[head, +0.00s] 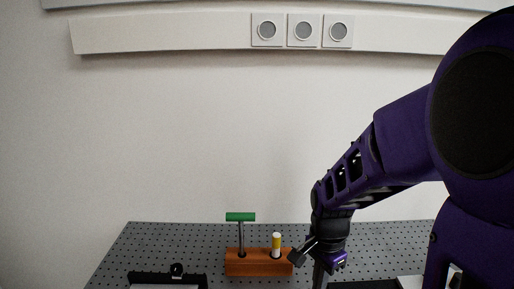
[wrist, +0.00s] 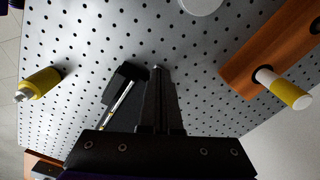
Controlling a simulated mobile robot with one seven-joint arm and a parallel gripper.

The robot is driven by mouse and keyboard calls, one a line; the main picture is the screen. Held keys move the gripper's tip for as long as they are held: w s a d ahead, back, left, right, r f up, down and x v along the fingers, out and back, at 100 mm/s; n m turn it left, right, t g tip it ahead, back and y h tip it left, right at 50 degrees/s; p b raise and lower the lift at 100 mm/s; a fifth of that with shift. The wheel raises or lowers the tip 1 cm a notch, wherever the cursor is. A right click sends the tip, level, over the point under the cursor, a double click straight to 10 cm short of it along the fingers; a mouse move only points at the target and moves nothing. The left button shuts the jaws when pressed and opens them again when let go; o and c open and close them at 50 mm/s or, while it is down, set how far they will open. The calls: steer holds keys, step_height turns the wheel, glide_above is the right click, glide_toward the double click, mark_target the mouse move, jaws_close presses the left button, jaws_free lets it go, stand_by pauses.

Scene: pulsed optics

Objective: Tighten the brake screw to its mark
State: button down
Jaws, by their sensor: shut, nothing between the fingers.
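My gripper (wrist: 158,72) is shut and empty, with its fingers over the perforated board in the wrist view. In the head view my gripper (head: 319,278) hangs just right of an orange-brown wooden block (head: 240,268). The block holds a green T-handled tool (head: 240,217) and a yellow-and-white stick (head: 276,241), both upright. A black part with a silver rod (wrist: 122,104) lies left of the fingers in the wrist view. I cannot tell which thing is the brake screw, and no mark is clear.
The grey perforated board (head: 380,236) has bare room behind the block. A yellow cylinder with a silver tip (wrist: 40,84) is at the left in the wrist view. A dark-edged frame with a black knob (head: 176,269) is at the front left. Wall sockets (head: 302,30) are above.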

steer(key=shift+f+b, duration=1.45)
steer(key=shift+f, duration=0.95)
steer(key=shift+w+d, duration=0.15)
steer(key=shift+d, duration=0.15)
steer(key=shift+d+p, duration=0.15)
steer(key=shift+p, duration=0.25)
steer(key=shift+r, duration=0.1)
steer(key=shift+s+a, duration=0.3)
steer(key=shift+a, duration=0.05)
step_height(320, 180, up, 6)
steer(key=p, duration=0.5)
